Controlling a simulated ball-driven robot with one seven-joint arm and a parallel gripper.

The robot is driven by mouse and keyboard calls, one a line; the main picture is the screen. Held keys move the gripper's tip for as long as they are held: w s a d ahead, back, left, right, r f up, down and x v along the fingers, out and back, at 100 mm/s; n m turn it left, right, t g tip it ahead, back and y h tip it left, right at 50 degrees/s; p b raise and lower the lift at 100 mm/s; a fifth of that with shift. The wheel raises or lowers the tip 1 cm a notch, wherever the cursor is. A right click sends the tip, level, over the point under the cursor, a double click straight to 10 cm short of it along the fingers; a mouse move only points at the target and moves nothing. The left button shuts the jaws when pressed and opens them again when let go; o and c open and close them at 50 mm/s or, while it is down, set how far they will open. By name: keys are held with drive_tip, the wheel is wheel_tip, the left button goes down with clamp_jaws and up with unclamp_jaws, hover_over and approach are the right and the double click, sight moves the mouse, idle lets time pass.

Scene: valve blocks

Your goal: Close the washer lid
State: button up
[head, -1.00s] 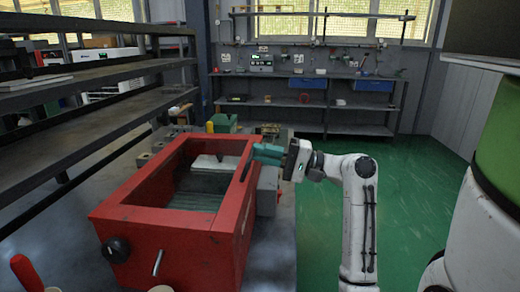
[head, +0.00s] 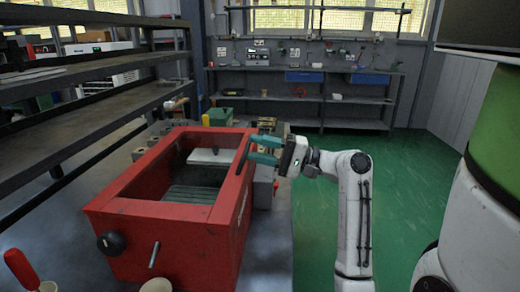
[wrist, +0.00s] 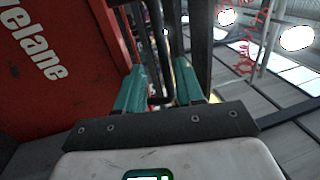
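The red washer (head: 148,208) stands on the grey table, and I look into its open top at a greenish ribbed floor inside. A black bar handle (head: 243,156) shows at the upper right edge of the red body; I cannot clearly tell the lid from the body. My gripper (head: 258,149) is at the washer's right side, its two teal fingers spread and pointing at the handle. In the wrist view the fingers (wrist: 160,88) are apart, with a black bar (wrist: 160,45) in the gap between them; contact cannot be told. A red panel with white lettering (wrist: 40,45) is at left.
A black knob (head: 111,243) and a metal lever (head: 154,254) stick out of the washer's front. Dark shelves (head: 95,85) stand at left, a workbench (head: 310,105) at the back. The green floor (head: 420,200) at right looks clear.

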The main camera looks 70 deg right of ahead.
drive_tip(key=v, duration=1.1)
drive_tip(key=shift+w, duration=0.1)
idle(0.4)
